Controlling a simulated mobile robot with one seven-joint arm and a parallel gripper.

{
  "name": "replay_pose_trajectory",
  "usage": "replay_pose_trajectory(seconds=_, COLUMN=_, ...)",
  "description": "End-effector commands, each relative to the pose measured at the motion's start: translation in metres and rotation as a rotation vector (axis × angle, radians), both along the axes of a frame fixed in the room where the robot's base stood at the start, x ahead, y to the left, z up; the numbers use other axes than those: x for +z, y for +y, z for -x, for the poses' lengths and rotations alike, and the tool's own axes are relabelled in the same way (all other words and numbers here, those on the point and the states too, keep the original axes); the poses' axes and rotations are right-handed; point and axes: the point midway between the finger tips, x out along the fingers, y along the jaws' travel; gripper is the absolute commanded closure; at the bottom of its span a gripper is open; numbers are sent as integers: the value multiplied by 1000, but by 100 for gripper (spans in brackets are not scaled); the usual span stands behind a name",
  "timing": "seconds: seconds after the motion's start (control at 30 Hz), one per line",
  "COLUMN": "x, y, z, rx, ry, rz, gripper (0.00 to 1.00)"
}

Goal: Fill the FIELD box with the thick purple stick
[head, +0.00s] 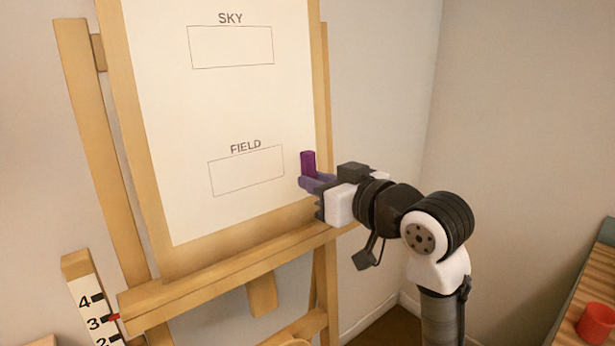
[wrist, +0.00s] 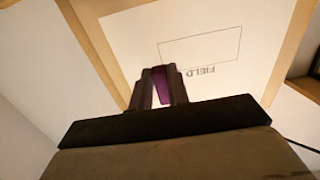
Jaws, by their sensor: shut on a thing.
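My gripper (head: 318,183) is shut on a thick purple stick (head: 308,163), which stands up from the fingertips. In the wrist view the purple stick (wrist: 161,86) shows between the two fingers (wrist: 160,80). The FIELD box (head: 247,171) is an empty outlined rectangle low on the white paper. My gripper is to the right of this box, near the paper's lower right edge. The FIELD box also shows upside down in the wrist view (wrist: 200,48), beyond the fingertips. I cannot tell whether the stick touches the paper.
The paper sits on a wooden easel (head: 220,257) with a ledge below it. An empty SKY box (head: 231,47) is higher on the sheet. A numbered scale (head: 94,310) with a red marker stands at lower left. A red round object (head: 597,325) is on a wooden surface at right.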

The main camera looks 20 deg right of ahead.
Motion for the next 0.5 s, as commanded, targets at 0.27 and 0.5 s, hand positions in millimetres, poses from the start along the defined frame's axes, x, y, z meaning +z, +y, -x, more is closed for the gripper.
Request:
replay_pose_trajectory(seconds=0.27, x=-2, y=6, z=-15, rx=2, ry=1, rz=-1, gripper=100)
replay_pose_trajectory(seconds=0.5, x=-4, y=15, z=-37, rx=2, ry=2, rz=0, gripper=100)
